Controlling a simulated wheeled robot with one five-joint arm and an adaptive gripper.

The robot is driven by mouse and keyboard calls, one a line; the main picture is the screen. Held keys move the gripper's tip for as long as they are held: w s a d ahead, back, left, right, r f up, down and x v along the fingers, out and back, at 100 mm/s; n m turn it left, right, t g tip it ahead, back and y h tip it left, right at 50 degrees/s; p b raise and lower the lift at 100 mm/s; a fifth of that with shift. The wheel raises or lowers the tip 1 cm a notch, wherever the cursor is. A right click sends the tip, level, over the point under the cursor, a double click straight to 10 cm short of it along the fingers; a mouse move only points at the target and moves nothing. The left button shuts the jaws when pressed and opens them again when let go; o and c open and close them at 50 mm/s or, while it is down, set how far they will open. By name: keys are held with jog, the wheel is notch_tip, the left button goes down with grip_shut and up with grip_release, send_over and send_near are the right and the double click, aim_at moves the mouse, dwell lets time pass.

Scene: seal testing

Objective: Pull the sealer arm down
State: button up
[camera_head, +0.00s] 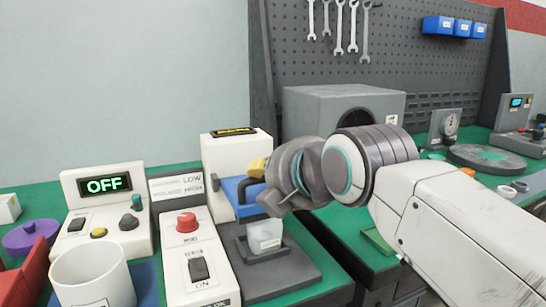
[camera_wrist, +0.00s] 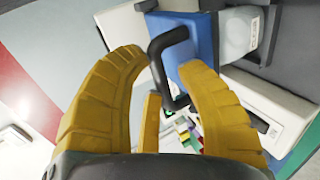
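The sealer (camera_head: 222,158) is a white box with a blue sealer arm (camera_head: 232,188) at its front, raised above a small translucent cup (camera_head: 265,238) on a dark base. The blue arm also shows in the wrist view (camera_wrist: 186,38). A black handle (camera_wrist: 158,68) sticks out from it. My gripper (camera_head: 257,168) is at the blue arm; its links hide much of the handle in the head view. In the wrist view my yellow fingers (camera_wrist: 163,68) are apart, one on each side of the handle. I cannot tell whether they touch it.
A control box (camera_head: 198,258) with a red knob and a black switch stands left of the sealer base. A panel reading OFF (camera_head: 106,186), a white mug (camera_head: 92,278) and a purple lidded pot (camera_head: 30,237) are further left. A grey box (camera_head: 340,108) stands behind my arm.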

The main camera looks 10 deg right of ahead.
notch_tip(320, 180, up, 10)
dwell(0.7)
dwell(0.4)
